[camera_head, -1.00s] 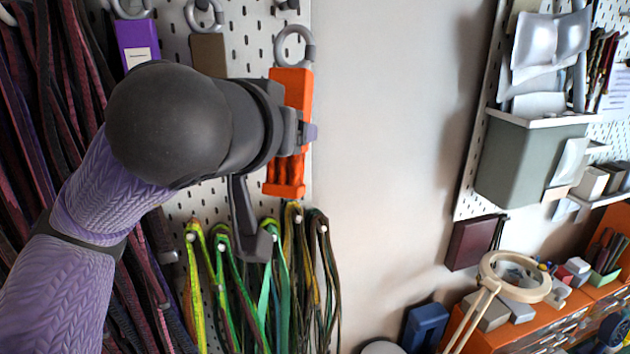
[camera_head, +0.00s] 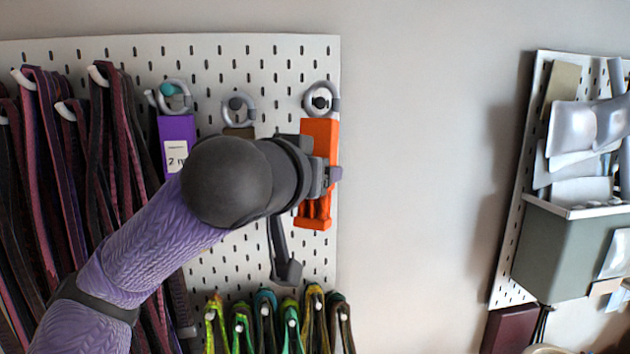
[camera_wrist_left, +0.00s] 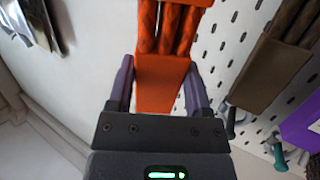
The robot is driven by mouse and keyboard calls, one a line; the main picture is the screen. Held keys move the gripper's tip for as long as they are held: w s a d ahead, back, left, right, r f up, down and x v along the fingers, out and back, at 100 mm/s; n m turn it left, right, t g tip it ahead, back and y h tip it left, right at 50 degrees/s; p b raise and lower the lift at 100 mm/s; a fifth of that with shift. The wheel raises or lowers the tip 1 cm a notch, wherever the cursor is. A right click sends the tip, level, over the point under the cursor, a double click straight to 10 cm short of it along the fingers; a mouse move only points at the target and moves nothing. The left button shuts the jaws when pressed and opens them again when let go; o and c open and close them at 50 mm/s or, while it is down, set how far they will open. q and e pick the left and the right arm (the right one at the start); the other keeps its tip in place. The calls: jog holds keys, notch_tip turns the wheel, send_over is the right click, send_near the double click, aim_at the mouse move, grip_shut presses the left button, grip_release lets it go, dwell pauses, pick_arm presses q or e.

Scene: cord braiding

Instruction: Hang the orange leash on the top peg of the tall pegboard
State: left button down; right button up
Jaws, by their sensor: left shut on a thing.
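The orange leash (camera_head: 319,134) is upright at the right edge of the tall pegboard (camera_head: 215,62), its grey ring (camera_head: 333,96) uppermost. In the head view the ring frames a peg (camera_head: 320,101) in the top row; I cannot tell whether the peg passes through it. My left gripper (camera_head: 328,176) is shut on the orange leash's body below the ring. In the left wrist view the leash (camera_wrist_left: 160,82) sits between both fingers. My arm hides part of its left side. My right gripper is not in view.
To the left, a purple leash (camera_head: 178,135) and a brown one (camera_head: 238,132) hang by grey rings. Dark red straps (camera_head: 40,140) hang further left, and green and yellow leashes (camera_head: 265,315) below. Bare wall (camera_head: 425,170) lies right, before a second board with a grey bin (camera_head: 565,255).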

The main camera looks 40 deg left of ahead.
pick_arm(q)
jog(key=shift+w+a+f+b, duration=0.15)
jog(key=shift+w+a+b, duration=0.4)
jog(key=shift+w+a, duration=0.7)
jog(key=shift+w+a+f, duration=0.25)
jog(key=shift+a+f, duration=0.05)
jog(key=shift+a, duration=0.3)
grip_release()
